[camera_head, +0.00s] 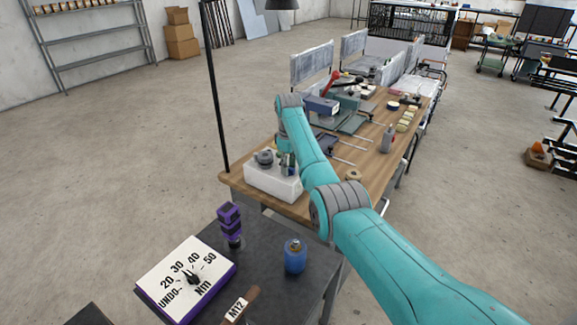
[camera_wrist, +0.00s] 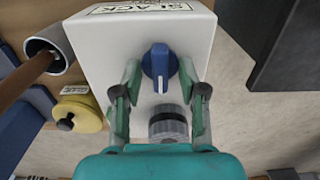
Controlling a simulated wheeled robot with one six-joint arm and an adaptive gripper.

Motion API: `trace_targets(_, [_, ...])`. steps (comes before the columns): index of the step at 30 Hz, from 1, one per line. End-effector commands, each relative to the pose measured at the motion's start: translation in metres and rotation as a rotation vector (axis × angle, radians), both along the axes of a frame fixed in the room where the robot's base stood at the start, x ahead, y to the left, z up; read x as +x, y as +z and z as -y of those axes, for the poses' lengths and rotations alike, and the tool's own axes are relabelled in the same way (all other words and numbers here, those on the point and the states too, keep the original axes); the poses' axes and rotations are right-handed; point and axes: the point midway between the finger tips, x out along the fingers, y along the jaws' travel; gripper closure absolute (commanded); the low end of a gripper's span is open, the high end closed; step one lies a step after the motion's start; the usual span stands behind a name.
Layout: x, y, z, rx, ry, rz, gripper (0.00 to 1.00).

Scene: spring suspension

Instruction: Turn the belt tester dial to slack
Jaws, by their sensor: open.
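The belt tester is a white box (camera_head: 270,183) at the near left corner of the wooden bench. It fills the middle of the wrist view (camera_wrist: 100,45), with a SLACK label (camera_wrist: 130,9) upside down at the top. A blue dial (camera_wrist: 158,61) sits on its face; its white mark points down in the picture, away from that label. A grey ribbed knob (camera_wrist: 168,127) is below the dial. My gripper (camera_wrist: 160,75) is open, one finger on each side of the dial, with no clear contact. In the head view my gripper (camera_head: 288,163) hides the dial.
A yellow spool (camera_wrist: 80,114) and a metal cup (camera_wrist: 48,52) lie left of the box in the wrist view. A dark side table (camera_head: 265,275) holds a torque dial board (camera_head: 165,290), a purple tool (camera_head: 230,222) and a blue canister (camera_head: 295,258).

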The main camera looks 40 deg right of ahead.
Motion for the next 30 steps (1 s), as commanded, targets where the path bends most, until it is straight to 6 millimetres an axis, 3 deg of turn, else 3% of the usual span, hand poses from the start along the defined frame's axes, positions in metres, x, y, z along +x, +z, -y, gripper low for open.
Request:
trace_targets(8, [0.001, 0.02, 0.0, -0.001, 0.0, 0.003, 0.58])
trace_targets(21, [0.0, 0.101, 0.0, -0.001, 0.0, 0.003, 0.58])
trace_targets(30, [0.0, 0.12, 0.0, 0.0, 0.0, 0.0, 0.58])
